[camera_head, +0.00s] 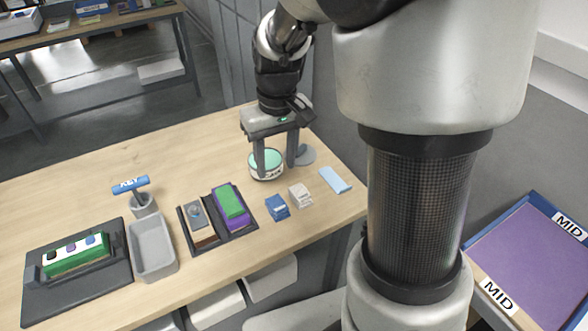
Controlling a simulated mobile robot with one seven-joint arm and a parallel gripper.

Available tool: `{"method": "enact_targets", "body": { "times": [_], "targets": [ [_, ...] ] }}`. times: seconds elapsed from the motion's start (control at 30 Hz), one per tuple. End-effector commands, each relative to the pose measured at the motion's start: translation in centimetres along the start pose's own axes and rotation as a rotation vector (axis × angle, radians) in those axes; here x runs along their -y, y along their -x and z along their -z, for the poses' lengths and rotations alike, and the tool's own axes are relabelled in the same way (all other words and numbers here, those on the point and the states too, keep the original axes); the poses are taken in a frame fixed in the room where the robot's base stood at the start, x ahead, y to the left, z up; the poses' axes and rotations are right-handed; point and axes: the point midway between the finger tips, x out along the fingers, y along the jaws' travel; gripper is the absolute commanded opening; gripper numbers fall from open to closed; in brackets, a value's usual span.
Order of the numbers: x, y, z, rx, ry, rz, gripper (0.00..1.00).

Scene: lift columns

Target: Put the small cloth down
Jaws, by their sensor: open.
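A small light-blue flat piece, which looks like the small cloth (335,180), lies on the wooden table near its right edge. My gripper (276,168) points down, open, to the left of and behind the cloth, apart from it. A round white tin with a teal top (266,165) is at the left finger, partly covered by it. I cannot tell whether the finger touches the tin. A grey round piece (305,155) lies by the right finger. I see no cloth between the fingers.
A blue box (277,207) and a white box (300,195) stand in front of the gripper. A dark tray (216,238), a grey bin (152,262), a KEY holder (143,205) and a black-based fixture (77,285) fill the front left. The table's back left is clear.

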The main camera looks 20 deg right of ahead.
Motion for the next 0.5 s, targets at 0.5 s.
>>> {"method": "enact_targets", "body": {
  "times": [0.5],
  "targets": [
    [1.9,13.0,-13.0,-0.374,-0.130,-0.041,0.46]
  ]
}}
